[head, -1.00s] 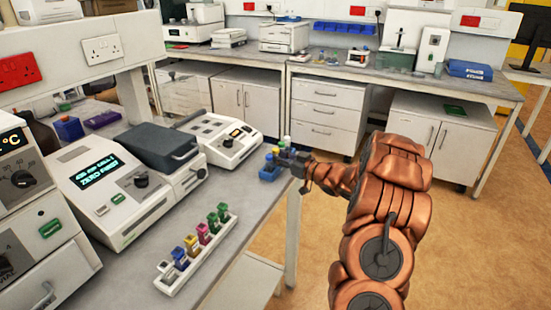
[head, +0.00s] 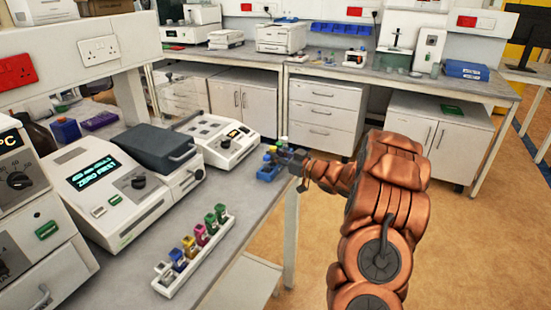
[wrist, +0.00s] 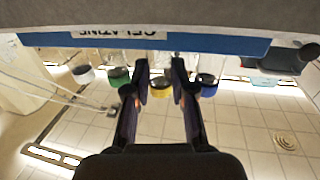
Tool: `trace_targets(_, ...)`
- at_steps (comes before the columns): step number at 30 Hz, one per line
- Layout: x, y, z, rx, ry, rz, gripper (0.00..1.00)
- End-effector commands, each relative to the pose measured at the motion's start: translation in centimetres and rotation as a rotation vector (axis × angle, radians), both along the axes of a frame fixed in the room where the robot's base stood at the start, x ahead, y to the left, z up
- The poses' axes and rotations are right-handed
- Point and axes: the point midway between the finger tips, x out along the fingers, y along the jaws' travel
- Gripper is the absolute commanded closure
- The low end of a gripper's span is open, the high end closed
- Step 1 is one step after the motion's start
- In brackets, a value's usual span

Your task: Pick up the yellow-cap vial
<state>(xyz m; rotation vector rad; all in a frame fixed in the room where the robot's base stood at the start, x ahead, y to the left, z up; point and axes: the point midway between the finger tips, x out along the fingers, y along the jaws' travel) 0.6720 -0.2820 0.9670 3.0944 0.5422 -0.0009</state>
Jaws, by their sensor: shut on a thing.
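The yellow-cap vial (wrist: 160,89) shows in the wrist view, its cap between my two fingers. My gripper (wrist: 160,68) is shut on it. The vial stands at the blue rack (wrist: 225,46), among other capped vials; I cannot tell whether it is raised at all.
Close by are a white-cap vial (wrist: 83,75), a green-cap vial (wrist: 119,77) and a blue-cap vial (wrist: 207,85). A white rack (head: 219,246) of coloured cuvettes stands nearer on the bench. An instrument (head: 228,150) stands left of the blue rack.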

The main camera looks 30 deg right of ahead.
Motion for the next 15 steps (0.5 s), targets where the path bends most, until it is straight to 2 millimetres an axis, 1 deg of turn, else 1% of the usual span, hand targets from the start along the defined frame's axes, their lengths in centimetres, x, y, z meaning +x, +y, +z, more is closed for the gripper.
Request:
trace_targets(8,-0.2,0.0,2.8,-0.002,-0.002,-0.002,1.0)
trace_targets(15,-3.6,0.7,2.9,0.001,-0.001,-0.002,1.0)
